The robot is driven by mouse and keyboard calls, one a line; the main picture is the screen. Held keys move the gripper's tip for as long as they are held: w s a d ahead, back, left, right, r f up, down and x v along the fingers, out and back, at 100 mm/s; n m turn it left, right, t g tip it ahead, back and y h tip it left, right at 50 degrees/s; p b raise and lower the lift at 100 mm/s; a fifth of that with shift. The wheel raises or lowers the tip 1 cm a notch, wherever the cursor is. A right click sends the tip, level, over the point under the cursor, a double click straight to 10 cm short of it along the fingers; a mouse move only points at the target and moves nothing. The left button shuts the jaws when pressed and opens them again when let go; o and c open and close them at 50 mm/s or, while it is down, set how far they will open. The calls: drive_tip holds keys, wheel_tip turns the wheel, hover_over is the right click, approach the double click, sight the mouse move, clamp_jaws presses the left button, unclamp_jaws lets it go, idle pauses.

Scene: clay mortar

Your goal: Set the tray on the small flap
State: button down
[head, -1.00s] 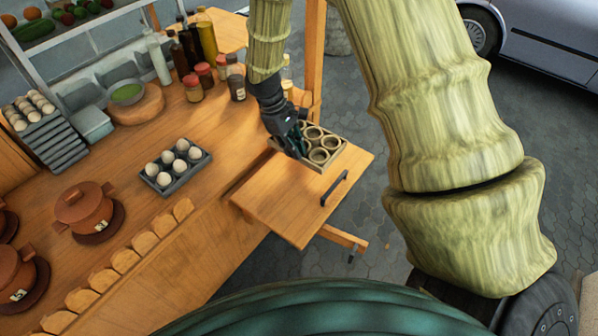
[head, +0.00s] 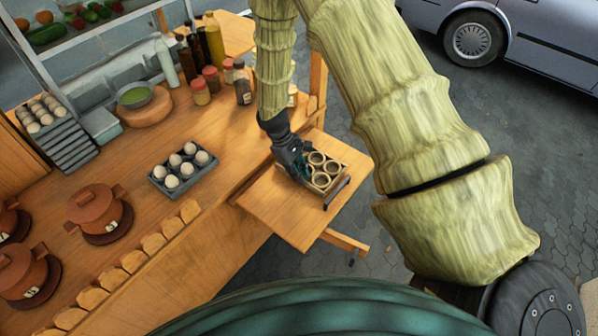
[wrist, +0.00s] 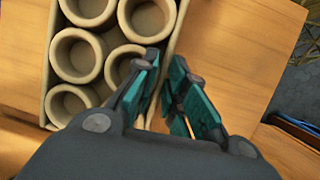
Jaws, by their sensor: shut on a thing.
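The tray (head: 341,180) is a light tan box with several round cups in it. It is over the small flap (head: 285,215), a wooden leaf at the cart's side, near its dark handle. I cannot tell whether the tray's bottom touches the flap. My gripper (head: 299,172) is shut on the tray's wall. In the wrist view the tray (wrist: 48,60) fills the upper left, and the fingers of my gripper (wrist: 165,62) straddle its right wall. Bare wood of the flap (wrist: 225,55) shows to the right. My gripper hides part of the tray in the head view.
On the counter are a grey egg carton (head: 197,185), brown pots (head: 97,208), and several bottles and jars (head: 212,78). The flap's front left part is clear. A car (head: 550,35) is beyond.

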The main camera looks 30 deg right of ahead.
drive_tip(key=shift+f, duration=0.25)
drive_tip(key=shift+f, duration=0.15)
drive_tip(key=c, duration=1.5)
unclamp_jaws()
drive_tip(key=shift+o, duration=0.2)
drive_tip(key=b+v, duration=0.3)
drive_tip(key=v, duration=0.9)
drive_tip(key=shift+s, duration=0.1)
